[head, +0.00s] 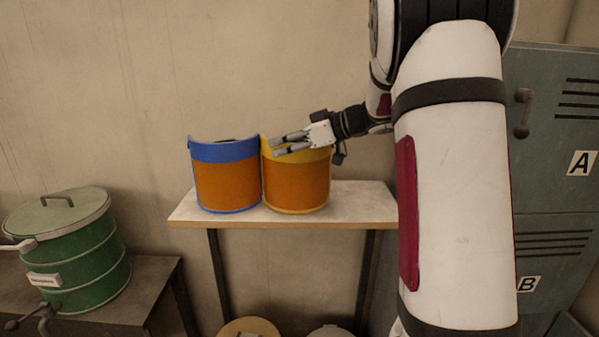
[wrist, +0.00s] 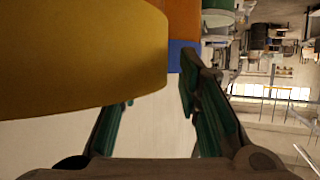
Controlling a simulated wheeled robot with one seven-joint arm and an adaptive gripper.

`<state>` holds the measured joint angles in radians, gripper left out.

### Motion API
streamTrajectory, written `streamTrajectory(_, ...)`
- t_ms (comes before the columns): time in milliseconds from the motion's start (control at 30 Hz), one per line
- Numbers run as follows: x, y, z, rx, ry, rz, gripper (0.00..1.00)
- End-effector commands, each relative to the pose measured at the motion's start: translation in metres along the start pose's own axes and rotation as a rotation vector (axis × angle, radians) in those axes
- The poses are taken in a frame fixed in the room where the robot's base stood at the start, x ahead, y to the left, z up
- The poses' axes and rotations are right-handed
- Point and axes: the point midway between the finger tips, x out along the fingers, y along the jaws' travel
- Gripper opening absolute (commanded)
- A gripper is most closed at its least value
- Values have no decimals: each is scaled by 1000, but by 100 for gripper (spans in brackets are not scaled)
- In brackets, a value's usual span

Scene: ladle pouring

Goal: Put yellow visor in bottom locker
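The yellow visor (head: 297,186), with an orange shield and yellow band, stands on a small white-topped table against the wall. My gripper (head: 278,144) is at its upper band, with the fingers pointing left. In the wrist view the yellow band (wrist: 85,50) fills the upper left and hides the tip of one finger. My gripper (wrist: 155,90) is open there, with a gap between its fingers; I cannot tell whether either touches the band. The grey-green lockers stand at the right: the upper one (head: 561,150) is marked A, the lower one (head: 565,238) B. My arm hides part of them.
A blue visor (head: 226,180) with an orange shield stands directly left of the yellow one. The table's bare top (head: 365,200) shows to the right. A green lidded drum (head: 75,255) sits on a dark bench at the left. Round lids (head: 250,328) show below the table.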

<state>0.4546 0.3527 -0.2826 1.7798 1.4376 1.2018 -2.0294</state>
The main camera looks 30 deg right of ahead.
Motion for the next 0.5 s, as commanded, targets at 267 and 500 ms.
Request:
streamTrajectory(267,9,1,1,1,-1,1,32)
streamTrajectory(500,9,0,1,1,-1,0,0)
